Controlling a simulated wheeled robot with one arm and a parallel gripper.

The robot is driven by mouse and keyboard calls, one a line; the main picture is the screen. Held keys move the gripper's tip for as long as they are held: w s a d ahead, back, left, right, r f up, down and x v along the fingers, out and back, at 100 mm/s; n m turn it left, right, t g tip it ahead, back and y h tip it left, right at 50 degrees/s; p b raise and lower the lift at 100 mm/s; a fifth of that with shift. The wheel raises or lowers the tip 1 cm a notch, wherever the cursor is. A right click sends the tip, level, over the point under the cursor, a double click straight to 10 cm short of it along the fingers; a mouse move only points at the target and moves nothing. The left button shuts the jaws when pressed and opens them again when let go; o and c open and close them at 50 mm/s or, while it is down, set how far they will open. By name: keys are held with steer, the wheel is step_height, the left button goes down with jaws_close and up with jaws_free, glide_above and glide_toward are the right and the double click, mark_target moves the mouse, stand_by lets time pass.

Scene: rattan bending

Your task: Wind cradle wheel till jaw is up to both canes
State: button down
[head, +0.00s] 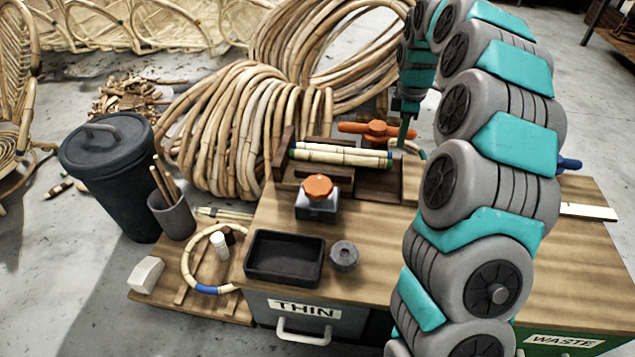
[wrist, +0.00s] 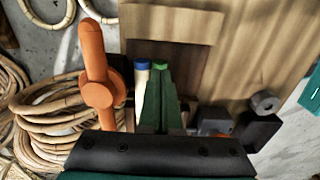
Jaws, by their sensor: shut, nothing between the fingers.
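Two short canes lie side by side in the wooden cradle (head: 400,189), one with blue tips (head: 300,146) and one with green tips (head: 345,159). In the wrist view the blue-tipped end (wrist: 142,66) and the green-tipped end (wrist: 160,65) show just beyond the fingers. The orange cradle wheel (head: 376,130) is behind the canes; it also shows left of the fingers in the wrist view (wrist: 100,88). My gripper (head: 403,143) is shut and empty, pointing down by the canes' right end, apart from the wheel. Its dark green fingers (wrist: 159,82) hide part of the canes. Jaw contact with the canes cannot be told.
An orange button on a grey box (head: 318,188), a black tray (head: 284,258) and a dark round piece (head: 344,256) stand on the bench in front. Large cane coils (head: 240,130) lie behind. A bin (head: 108,165) stands left. My arm hides much of the bench's right side.

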mark_target(318, 185)
steer(key=c, duration=1.5)
jaws_free()
steer(key=o, duration=0.6)
steer(key=s+a+r+n, duration=0.1)
steer(key=a, duration=0.3)
steer(key=s+a+r, duration=0.1)
steer(key=s+a, duration=0.1)
steer(key=a, duration=0.2)
steer(key=s+a+r+n+p, duration=0.1)
steer(key=a, duration=0.4)
steer(key=shift+s+r+n, duration=0.2)
steer(key=shift+r+n, duration=0.1)
steer(key=o, duration=0.6)
steer(key=s+a, duration=0.2)
steer(key=s+a+r+n, duration=0.1)
steer(key=s+a, duration=0.1)
steer(key=a, duration=0.1)
steer(key=s+a+n, duration=0.1)
steer(key=s+a, duration=0.1)
steer(key=a, duration=0.1)
steer(key=shift+s+a+r+p, duration=0.1)
steer(key=shift+s+r+p, duration=0.1)
steer(key=shift+s+p, duration=0.15)
steer(key=shift+o, duration=1.3)
steer(key=shift+s+f, duration=0.1)
steer(key=shift+f, duration=0.3)
steer(key=shift+o, duration=0.2)
step_height(318, 185, down, 7)
steer(key=shift+f, duration=0.1)
steer(key=shift+c, duration=0.2)
